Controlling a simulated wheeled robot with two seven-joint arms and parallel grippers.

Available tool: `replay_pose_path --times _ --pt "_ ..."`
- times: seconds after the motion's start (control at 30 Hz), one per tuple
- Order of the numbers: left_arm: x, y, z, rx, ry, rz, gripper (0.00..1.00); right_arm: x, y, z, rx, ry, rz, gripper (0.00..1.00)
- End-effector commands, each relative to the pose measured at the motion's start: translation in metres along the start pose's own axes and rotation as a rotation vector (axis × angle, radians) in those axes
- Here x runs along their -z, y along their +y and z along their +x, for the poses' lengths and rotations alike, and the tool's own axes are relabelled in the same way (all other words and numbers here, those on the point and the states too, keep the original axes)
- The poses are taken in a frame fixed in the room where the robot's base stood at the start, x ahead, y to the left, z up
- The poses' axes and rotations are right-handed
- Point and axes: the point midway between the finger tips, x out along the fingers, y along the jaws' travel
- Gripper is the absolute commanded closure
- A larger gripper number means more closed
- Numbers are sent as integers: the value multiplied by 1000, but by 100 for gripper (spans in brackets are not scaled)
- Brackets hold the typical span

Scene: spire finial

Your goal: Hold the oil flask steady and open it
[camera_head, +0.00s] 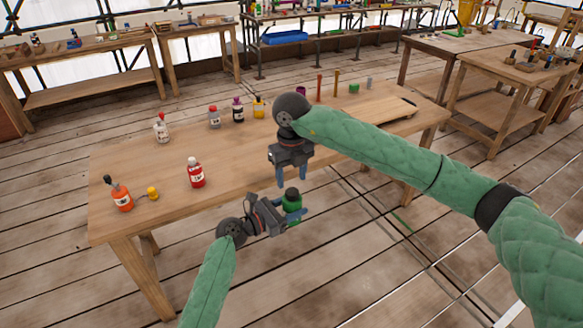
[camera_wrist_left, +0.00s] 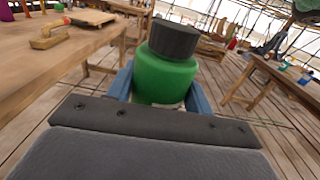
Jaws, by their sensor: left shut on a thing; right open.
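A green flask (camera_head: 292,208) with a dark cap (camera_head: 292,191) is off the table, upright or nearly so, in front of the table's edge. My left gripper (camera_head: 295,213) is shut around its body. In the left wrist view the green flask (camera_wrist_left: 163,78) sits between the blue fingers, with its black cap (camera_wrist_left: 173,38) on top; its lower part is hidden. I cannot read a label on it. My right gripper (camera_head: 291,178) is open and empty, fingers pointing down, just above the cap and apart from it.
The wooden table (camera_head: 240,165) holds a red bottle (camera_head: 196,174), an orange bottle (camera_head: 121,196), a small yellow item (camera_head: 152,193) and several more bottles at the back. Other workbenches stand behind.

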Motion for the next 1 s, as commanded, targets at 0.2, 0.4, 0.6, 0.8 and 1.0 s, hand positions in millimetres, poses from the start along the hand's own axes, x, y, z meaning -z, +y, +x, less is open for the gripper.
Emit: replay_pose_path --times 0.2,0.4,0.6,0.8,1.0 --pt "0 0 0 0 0 0 100 0 0 32 -2 2 0 48" --pt "0 0 0 0 0 0 100 0 0 46 -1 -1 0 48" --pt "0 0 0 0 0 0 100 0 0 47 -1 -1 0 48" --pt "0 0 0 0 0 0 100 0 0 47 -1 -1 0 78" --pt "0 0 0 0 0 0 100 0 -1 47 0 -1 0 93"
